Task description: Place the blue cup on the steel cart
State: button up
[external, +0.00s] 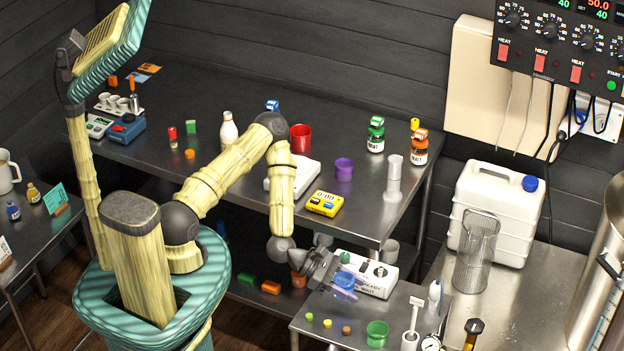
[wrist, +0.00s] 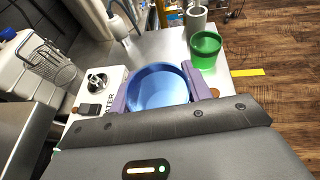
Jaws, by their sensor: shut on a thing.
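The blue cup (external: 343,283) is at the end of my gripper (external: 336,277), over the steel cart (external: 300,324) at the lower middle of the external view. In the wrist view the blue cup (wrist: 158,87) sits between the two purple fingers of my gripper (wrist: 156,90), which are shut on it. Its open rim faces the camera. The steel cart (wrist: 166,43) lies below and behind it in the wrist view. I cannot tell whether the cup's base touches the cart top.
On the cart, a white heater box (external: 374,279) stands close beside the cup. A green cup (external: 377,333), small coloured caps (external: 327,323) and a grey holder (external: 409,341) are also there. The dark table (external: 240,170) behind holds a red cup (external: 300,137) and a purple cup (external: 344,169).

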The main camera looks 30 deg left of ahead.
aim_at(349, 311)
jog(key=shift+f, duration=1.4)
jog(key=shift+f, duration=1.85)
jog(key=shift+f, duration=0.15)
jog(key=o, duration=1)
jog(key=shift+c, duration=0.2)
